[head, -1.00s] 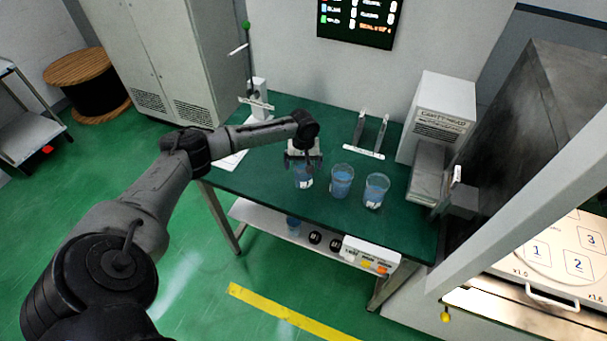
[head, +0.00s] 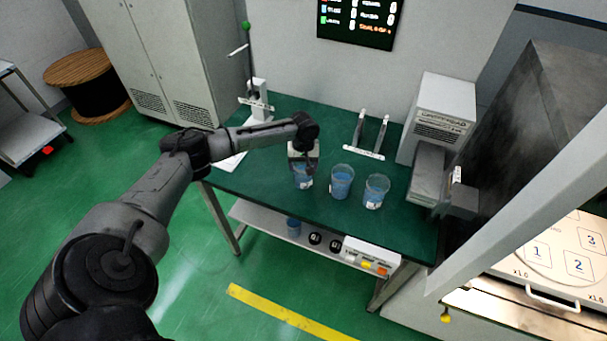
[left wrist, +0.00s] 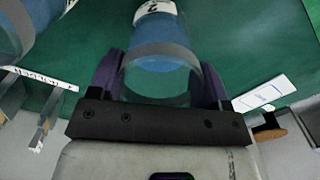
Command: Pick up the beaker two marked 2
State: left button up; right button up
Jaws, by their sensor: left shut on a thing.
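Three clear beakers with blue liquid stand in a row on the green table (head: 262,184). My left gripper (head: 303,170) is at the leftmost one, beaker two (head: 304,183), and is shut on it. In the left wrist view, beaker two (left wrist: 162,45) sits between the two dark fingers, and its white label shows what looks like a 2. The beaker looks upright on the table; I cannot tell whether it is lifted. The middle beaker (head: 342,182) and the right beaker (head: 376,191) stand apart to the right. My right gripper is not in view.
A white stand (head: 364,152) is behind the beakers. A grey-white box device (head: 438,118) is at the table's right. A burette stand (head: 258,100) is at the back left. A lower shelf (head: 262,217) holds another beaker and black items. The table's left front is clear.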

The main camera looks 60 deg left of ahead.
pick_arm(q)
jog(key=c, duration=0.3)
jog(key=shift+r, duration=0.1)
